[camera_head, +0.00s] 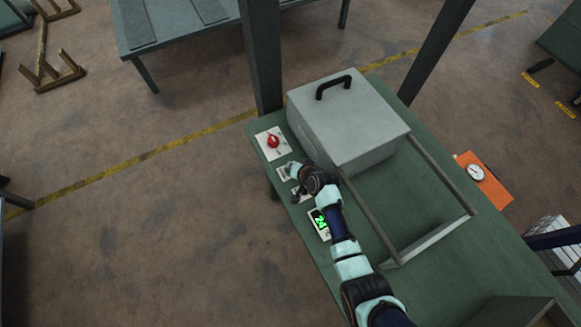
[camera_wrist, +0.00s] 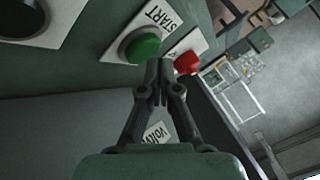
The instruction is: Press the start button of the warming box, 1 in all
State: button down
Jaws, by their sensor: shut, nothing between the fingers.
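The warming box (camera_head: 345,130) is a grey box with a black handle on its lid, on the green table. In the wrist view, the green start button (camera_wrist: 142,46) sits on a white plate marked START (camera_wrist: 158,17). My gripper (camera_wrist: 160,72) is shut and empty, its fingertips close to the button's lower right edge in the picture. I cannot tell whether they touch it. In the head view, my gripper (camera_head: 296,173) is over the small panels left of the box, and the green button is hidden there.
A red button (camera_head: 273,141) on a white plate is close by; a red button also shows in the wrist view (camera_wrist: 187,63). A green-digit display (camera_head: 320,223) is beside my arm. Metal rails (camera_head: 436,239) extend from the box. A gauge (camera_head: 475,172) is on an orange plate.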

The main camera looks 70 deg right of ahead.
jog(key=shift+r, duration=0.25)
notch_tip(320, 180, up, 5)
jog(key=p, duration=0.4)
jog(key=shift+p, duration=0.4)
dwell(0.6)
